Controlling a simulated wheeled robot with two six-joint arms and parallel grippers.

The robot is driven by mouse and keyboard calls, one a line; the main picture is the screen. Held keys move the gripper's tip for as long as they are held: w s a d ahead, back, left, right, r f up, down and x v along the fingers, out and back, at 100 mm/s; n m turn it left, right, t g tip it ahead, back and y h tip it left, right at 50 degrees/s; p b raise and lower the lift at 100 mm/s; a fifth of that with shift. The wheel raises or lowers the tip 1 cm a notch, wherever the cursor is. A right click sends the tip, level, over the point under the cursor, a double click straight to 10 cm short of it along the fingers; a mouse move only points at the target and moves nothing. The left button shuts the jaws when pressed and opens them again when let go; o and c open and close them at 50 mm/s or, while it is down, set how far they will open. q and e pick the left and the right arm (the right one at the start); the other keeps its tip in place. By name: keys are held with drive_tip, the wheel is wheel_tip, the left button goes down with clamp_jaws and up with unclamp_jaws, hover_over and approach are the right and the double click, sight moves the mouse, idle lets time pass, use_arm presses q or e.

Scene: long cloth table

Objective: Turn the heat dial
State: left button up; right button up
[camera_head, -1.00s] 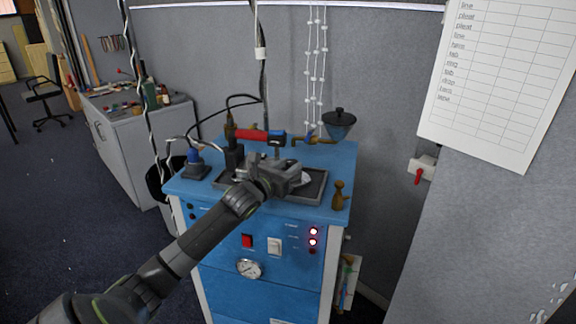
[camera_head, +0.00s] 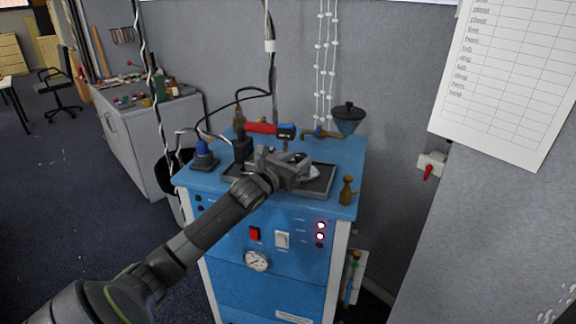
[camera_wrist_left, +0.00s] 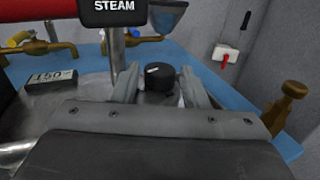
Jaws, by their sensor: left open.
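A small black round dial (camera_wrist_left: 160,77) with a white mark on top shows in the left wrist view, between the two fingers of my left gripper (camera_wrist_left: 159,84). The fingers are open and stand on either side of it, and I cannot tell if they touch it. In the head view, my left gripper (camera_head: 298,172) is over the grey tray (camera_head: 322,186) on top of the blue machine (camera_head: 293,213). The dial is not clear there, since the gripper covers that spot. My right gripper is not in view.
A red handle (camera_head: 262,128) and a STEAM label (camera_wrist_left: 113,6) are close to the gripper. A brass fitting (camera_head: 347,191) stands at the right edge. A dark funnel cup (camera_head: 348,118) is behind. The machine front has a gauge (camera_head: 257,261) and a red switch (camera_head: 254,233).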

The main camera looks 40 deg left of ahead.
use_arm(q)
drive_tip(key=s+b, duration=0.1)
drive_tip(key=s, duration=1.6)
drive_tip(key=shift+s+d, duration=0.15)
drive_tip(key=shift+d, duration=0.05)
